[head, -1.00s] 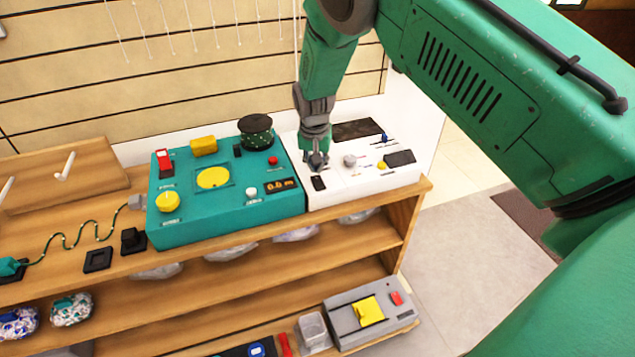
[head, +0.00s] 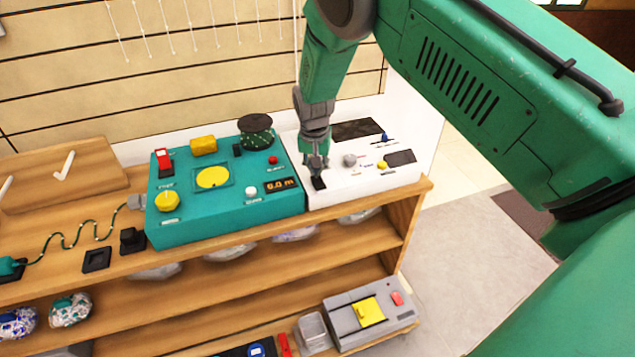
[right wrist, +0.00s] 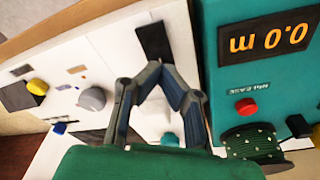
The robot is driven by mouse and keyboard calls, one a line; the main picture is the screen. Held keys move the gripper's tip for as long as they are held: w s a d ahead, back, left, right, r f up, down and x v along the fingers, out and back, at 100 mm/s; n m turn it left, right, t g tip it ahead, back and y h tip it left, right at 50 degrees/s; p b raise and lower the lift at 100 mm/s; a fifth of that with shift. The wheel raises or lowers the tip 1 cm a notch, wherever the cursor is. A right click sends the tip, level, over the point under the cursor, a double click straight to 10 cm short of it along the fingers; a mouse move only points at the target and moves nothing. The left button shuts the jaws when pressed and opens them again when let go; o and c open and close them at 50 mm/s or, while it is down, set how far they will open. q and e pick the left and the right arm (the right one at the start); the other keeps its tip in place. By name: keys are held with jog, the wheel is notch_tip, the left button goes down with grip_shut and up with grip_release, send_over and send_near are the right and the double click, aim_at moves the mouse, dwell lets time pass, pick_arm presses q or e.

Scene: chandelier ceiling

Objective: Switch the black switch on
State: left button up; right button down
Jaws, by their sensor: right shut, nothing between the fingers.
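The black switch (head: 319,184) is a small dark rectangle at the left front of the white panel (head: 345,188), close to the teal device. In the right wrist view the black switch (right wrist: 155,42) is a dark bar just beyond my fingertips. My right gripper (head: 317,174) points down at the switch, its fingers shut and empty. In the right wrist view the right gripper (right wrist: 158,68) has its fingertips together at the near end of the switch. I cannot tell whether they touch it. The fingers partly hide the switch in the head view. My left gripper is not in view.
The teal device (head: 225,222) with a red switch, yellow knob and display stands left of the panel. On the panel are a grey knob (head: 350,160), a yellow knob (head: 382,165) and a blue lever (head: 383,137).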

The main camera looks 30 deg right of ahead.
aim_at(316, 178)
jog(key=shift+f+b, duration=0.4)
jog(key=shift+f, duration=0.5)
dwell(0.3)
notch_tip(316, 178, up, 7)
jog(key=p, duration=0.6)
jog(key=shift+r, duration=0.1)
dwell(0.3)
